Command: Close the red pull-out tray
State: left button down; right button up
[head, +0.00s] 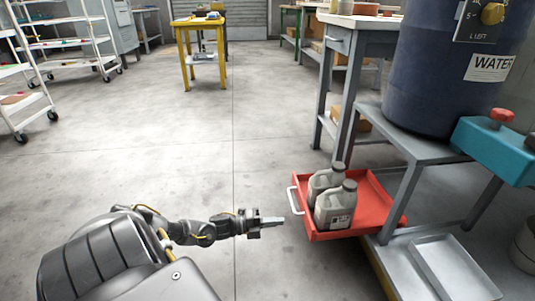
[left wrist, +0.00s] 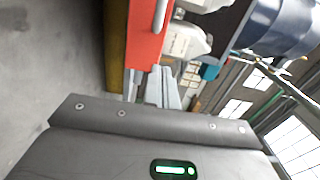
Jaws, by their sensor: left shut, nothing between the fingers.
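The red pull-out tray (head: 372,207) sticks out from under the grey bench on the right in the head view, with a white handle (head: 295,200) on its left side. Two grey jugs (head: 335,206) stand in it. My left gripper (head: 280,221) is shut and empty, just left of the tray's front and handle, with a small gap showing. In the left wrist view the tray's red front (left wrist: 146,48) is ahead of the fingers (left wrist: 162,85), and a jug (left wrist: 186,42) shows beside it. My right gripper is not in view.
A dark blue water barrel (head: 435,75) and a teal box (head: 497,150) are on the grey bench (head: 430,151) above the tray. A shallow grey tray (head: 455,268) lies on the lower shelf. The concrete floor left of the red tray is clear.

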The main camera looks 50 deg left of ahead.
aim_at(308, 218)
pick_arm(q)
jog(key=b+x, duration=0.1)
jog(key=x, duration=0.2)
jog(key=b+x, duration=0.2)
jog(key=x, duration=0.2)
jog(key=shift+w+f, duration=0.1)
jog(key=shift+f, duration=0.15)
jog(key=shift+w+d+r+b, duration=0.15)
jog(key=shift+w+d+b, duration=0.15)
jog(key=shift+w+b, duration=0.1)
jog(key=shift+w, duration=0.1)
